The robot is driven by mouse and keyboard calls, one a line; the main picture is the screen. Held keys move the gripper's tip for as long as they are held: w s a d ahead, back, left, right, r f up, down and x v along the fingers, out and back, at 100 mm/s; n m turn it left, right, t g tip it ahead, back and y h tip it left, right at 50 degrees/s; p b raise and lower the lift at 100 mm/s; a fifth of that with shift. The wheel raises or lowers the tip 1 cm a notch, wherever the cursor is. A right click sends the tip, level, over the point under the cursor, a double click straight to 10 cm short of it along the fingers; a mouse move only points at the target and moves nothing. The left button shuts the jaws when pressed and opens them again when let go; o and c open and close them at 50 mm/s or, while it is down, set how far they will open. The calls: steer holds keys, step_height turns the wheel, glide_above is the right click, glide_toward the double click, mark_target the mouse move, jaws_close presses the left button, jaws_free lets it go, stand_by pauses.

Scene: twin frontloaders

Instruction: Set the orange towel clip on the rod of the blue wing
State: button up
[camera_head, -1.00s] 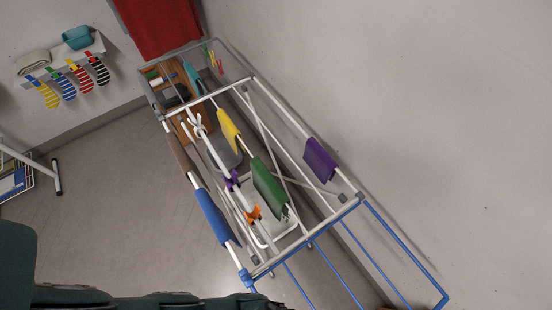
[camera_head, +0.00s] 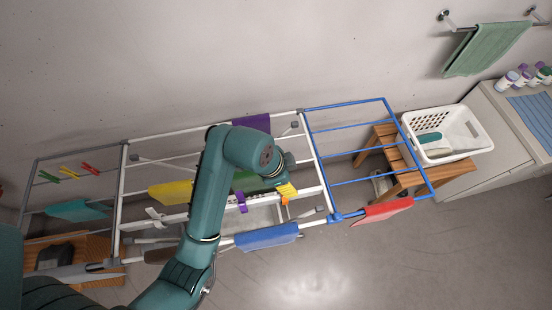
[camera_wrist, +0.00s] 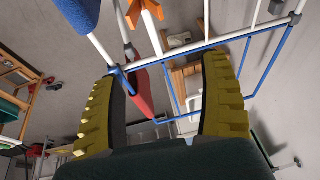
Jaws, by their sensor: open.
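The orange towel clip (camera_head: 285,201) sits on a white rod of the drying rack, just beside my gripper (camera_head: 287,190) in the head view. The orange clip also shows at the top of the wrist view (camera_wrist: 146,10), beyond the fingers. My gripper (camera_wrist: 160,76) has yellow ribbed fingers, spread apart with nothing held between them. The blue wing (camera_head: 350,129) extends to the right of the white rack, with several thin blue rods. Its frame also shows beyond the fingers in the wrist view (camera_wrist: 228,38). My gripper hides part of the rack around the clip.
A red cloth (camera_head: 383,210) hangs on the blue wing's front edge. A blue cloth (camera_head: 266,237) and a purple clip (camera_head: 242,203) are near my gripper. A wooden stool (camera_head: 385,158) and a white basket (camera_head: 462,150) stand at the wing's right. Most blue rods are bare.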

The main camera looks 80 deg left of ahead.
steer(key=s+f+h, duration=0.1)
steer(key=s+f, duration=0.1)
steer(key=s, duration=0.1)
steer(key=b, duration=0.7)
glide_above(281, 195)
steer(key=shift+g, duration=0.3)
step_height(281, 195, down, 6)
steer(key=shift+f, duration=0.15)
steer(key=shift+x, duration=1.55)
steer(key=shift+w, duration=0.1)
jaws_close()
step_height(281, 195, up, 9)
steer(key=p, duration=0.8)
steer(key=shift+f, duration=0.15)
